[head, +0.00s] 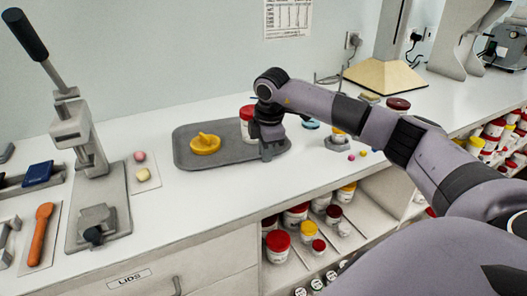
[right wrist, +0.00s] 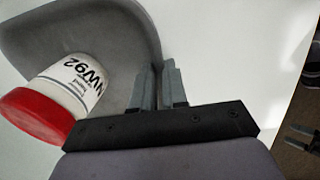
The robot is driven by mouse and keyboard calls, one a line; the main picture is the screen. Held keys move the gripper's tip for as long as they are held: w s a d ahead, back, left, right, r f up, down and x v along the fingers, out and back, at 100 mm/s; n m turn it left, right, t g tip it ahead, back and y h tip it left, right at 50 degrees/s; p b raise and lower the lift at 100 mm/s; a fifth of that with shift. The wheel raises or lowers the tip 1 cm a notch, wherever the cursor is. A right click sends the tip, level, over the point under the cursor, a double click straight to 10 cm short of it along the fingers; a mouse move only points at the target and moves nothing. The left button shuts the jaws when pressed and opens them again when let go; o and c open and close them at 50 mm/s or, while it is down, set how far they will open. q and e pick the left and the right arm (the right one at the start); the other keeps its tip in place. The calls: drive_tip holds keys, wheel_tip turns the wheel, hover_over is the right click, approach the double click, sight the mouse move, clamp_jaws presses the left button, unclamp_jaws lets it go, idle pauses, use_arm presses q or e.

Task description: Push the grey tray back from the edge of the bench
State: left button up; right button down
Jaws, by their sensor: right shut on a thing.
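The grey tray (head: 228,155) lies flat on the white bench, with a strip of bare bench between its near rim and the bench's front edge. It fills the upper left of the right wrist view (right wrist: 115,35). It carries a yellow lid-like piece (head: 205,144) and a white jar with a red lid (head: 246,127), which looks tipped in the right wrist view (right wrist: 75,85) only because of the camera angle. My right gripper (head: 272,148) is at the tray's right end, its fingers (right wrist: 159,80) closed on the tray's rim. My left gripper is out of view.
Small pots and coloured balls (head: 351,157) lie right of the tray, near my arm. Shelves below hold several jars (head: 278,243). A tan hood base (head: 385,77) stands at the back right.

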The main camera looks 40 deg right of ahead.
drive_tip(key=c, duration=1.1)
unclamp_jaws()
drive_tip(key=shift+d+f, duration=0.1)
drive_tip(key=r, duration=0.2)
drive_tip(key=s+r, duration=0.1)
drive_tip(key=r, duration=0.4)
drive_tip(key=shift+s+a+r, duration=0.1)
drive_tip(key=shift+s+a, duration=0.05)
drive_tip(key=shift+a, duration=0.1)
drive_tip(key=shift+s, duration=0.1)
